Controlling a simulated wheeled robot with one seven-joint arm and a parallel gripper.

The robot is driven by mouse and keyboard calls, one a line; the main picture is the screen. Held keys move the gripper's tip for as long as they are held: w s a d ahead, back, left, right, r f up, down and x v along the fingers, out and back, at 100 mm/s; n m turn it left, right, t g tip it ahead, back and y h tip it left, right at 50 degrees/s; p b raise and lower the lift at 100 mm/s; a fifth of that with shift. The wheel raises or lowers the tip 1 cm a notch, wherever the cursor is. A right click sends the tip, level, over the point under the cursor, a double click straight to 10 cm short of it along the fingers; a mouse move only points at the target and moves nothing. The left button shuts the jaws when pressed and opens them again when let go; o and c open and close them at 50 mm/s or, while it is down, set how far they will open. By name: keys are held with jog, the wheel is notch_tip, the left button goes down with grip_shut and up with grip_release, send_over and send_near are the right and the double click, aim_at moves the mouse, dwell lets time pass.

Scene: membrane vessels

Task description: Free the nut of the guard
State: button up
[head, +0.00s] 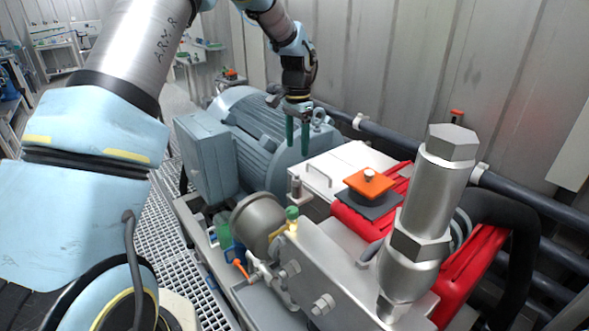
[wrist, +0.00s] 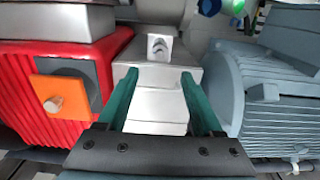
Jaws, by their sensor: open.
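The guard (head: 345,163) is a pale metal cover between the blue-grey motor and the red pump, with a thin handle on top. It also shows in the wrist view (wrist: 155,103), below and between my fingers. A small upright metal fitting (head: 296,186), which looks like the nut on its stud, stands on a block at the guard's near end. In the wrist view this fitting (wrist: 158,47) lies just beyond my fingertips. My gripper (head: 297,148) has green fingers, points down and is open and empty. It hangs above the motor-side edge of the guard, apart from the fitting.
The ribbed motor (head: 255,130) stands left of the guard. The red pump (head: 350,222) carries an orange plate (head: 370,183) on a dark pad. A tall steel valve (head: 432,195) rises at the right. Pipes run along the wall behind. Air above the guard is clear.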

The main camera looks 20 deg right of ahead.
aim_at(297, 178)
notch_tip(297, 178, down, 11)
jog(key=p, duration=0.3)
jog(key=shift+r, duration=0.1)
grip_shut()
dwell(0.5)
